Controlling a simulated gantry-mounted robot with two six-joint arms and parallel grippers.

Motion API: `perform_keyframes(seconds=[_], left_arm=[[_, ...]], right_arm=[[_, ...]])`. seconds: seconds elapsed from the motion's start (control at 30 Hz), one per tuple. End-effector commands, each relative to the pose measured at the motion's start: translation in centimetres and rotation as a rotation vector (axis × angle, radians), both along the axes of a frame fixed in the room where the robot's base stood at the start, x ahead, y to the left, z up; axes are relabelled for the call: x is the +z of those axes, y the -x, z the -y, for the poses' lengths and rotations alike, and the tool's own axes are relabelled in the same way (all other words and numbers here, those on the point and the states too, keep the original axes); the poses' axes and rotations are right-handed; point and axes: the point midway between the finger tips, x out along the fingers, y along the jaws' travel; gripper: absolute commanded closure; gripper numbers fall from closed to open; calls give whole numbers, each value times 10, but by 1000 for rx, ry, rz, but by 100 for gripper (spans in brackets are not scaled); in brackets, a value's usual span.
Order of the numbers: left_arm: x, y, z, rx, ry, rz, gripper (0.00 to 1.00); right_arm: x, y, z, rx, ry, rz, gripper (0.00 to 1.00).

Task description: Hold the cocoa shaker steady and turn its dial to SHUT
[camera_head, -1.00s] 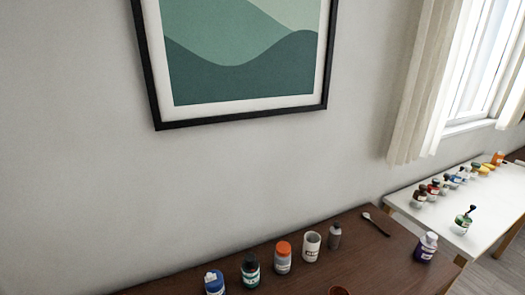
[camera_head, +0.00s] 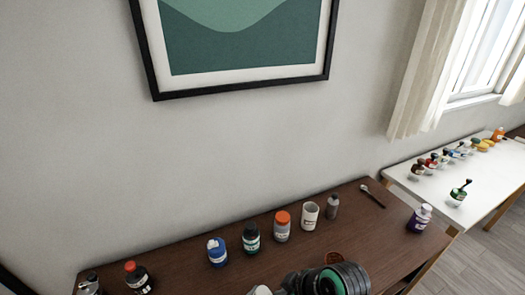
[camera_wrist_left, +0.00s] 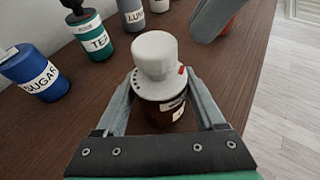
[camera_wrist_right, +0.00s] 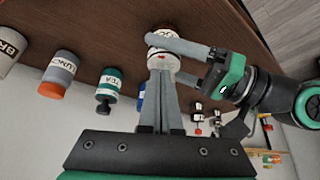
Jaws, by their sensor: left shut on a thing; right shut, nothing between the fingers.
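The cocoa shaker (camera_wrist_left: 165,112) has a brown body and a white domed dial top (camera_wrist_left: 154,50) with a red mark at its right side and small dark dots along its rim. It is upright between the fingers of my left gripper (camera_wrist_left: 165,105), which is shut on its body. Any dial wording is unreadable. In the right wrist view the shaker (camera_wrist_right: 160,37) lies just beyond the tips of my right gripper (camera_wrist_right: 161,62), which is shut and empty. I cannot tell whether those tips touch it. In the head view the shaker's white top (camera_head: 262,290) seems to show at the bottom edge.
Dark bottles (camera_head: 138,277) stand at left. A reddish-brown thing (camera_wrist_left: 234,24) is close to the right.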

Motion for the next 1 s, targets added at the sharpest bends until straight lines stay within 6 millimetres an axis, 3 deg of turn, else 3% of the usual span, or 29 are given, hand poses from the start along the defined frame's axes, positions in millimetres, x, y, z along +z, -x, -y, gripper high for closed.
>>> perform_keyframes(seconds=[0.33,0.7,0.73,0.9,1.0], left_arm=[[0,0,0,0,-1,-1,91],[0,0,0,1,-1,-1,91],[0,0,0,1,-1,-1,27],[0,0,0,1,-1,-1,0],[0,0,0,1,-1,-1,0]], right_arm=[[46,0,0,0,0,1,100],[50,0,0,0,1,-1,100],[50,0,0,-1,1,-1,100],[50,0,0,-1,1,-1,100],[50,0,0,-1,1,-1,100]])
